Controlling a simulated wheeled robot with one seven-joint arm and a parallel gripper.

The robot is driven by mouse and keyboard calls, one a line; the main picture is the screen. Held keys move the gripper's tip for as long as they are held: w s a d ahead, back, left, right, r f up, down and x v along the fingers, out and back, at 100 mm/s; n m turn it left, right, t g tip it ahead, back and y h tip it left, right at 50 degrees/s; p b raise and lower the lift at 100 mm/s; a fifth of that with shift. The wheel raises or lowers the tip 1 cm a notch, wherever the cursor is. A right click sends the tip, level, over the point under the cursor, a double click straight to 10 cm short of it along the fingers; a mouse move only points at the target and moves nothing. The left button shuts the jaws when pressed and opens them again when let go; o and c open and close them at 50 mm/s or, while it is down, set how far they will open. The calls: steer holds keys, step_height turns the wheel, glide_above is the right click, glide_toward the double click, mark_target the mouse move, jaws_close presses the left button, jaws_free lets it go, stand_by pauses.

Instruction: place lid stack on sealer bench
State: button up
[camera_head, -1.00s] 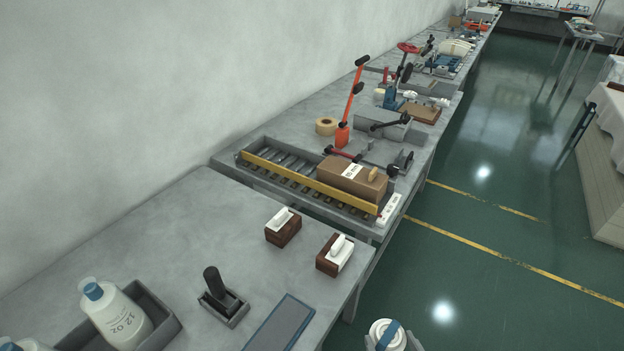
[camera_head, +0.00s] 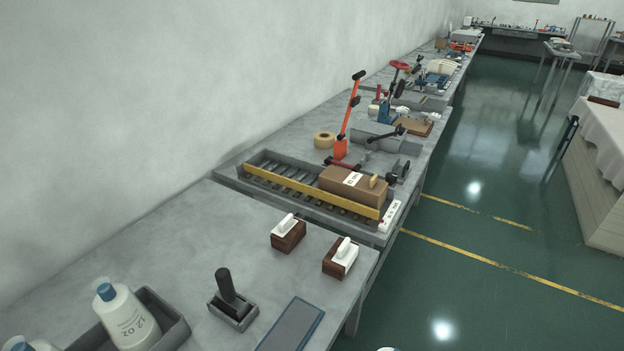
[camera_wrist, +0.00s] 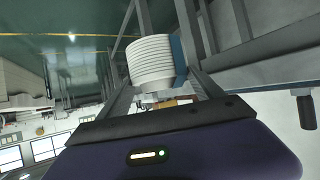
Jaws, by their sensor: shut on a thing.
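The lid stack (camera_wrist: 152,62) is a pile of white ribbed discs with a blue band along one side. In the wrist view my gripper (camera_wrist: 160,88) is shut on it, with a finger on either side. In the head view only a sliver of the white stack (camera_head: 388,349) shows at the bottom edge, over the floor to the right of the near bench, and my gripper is out of that frame. The near grey bench (camera_head: 170,240) holds two dark wooden blocks with white handles (camera_head: 288,233) (camera_head: 341,257). I cannot tell which bench is the sealer bench.
The near bench also holds a grey-blue flat pad (camera_head: 291,326), a black-handled tool (camera_head: 231,300) and a bin with white bottles (camera_head: 128,318). Behind it are a roller tray with a cardboard box (camera_head: 352,186) and an orange-handled lever (camera_head: 348,120). Green floor lies open to the right.

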step_height(320, 180, down, 4)
steer(key=b, duration=0.3)
steer(key=shift+a+r, duration=0.1)
steer(key=shift+r, duration=0.2)
steer(key=shift+s+f, duration=0.1)
steer(key=shift+s, duration=0.1)
steer(key=shift+w, duration=0.2)
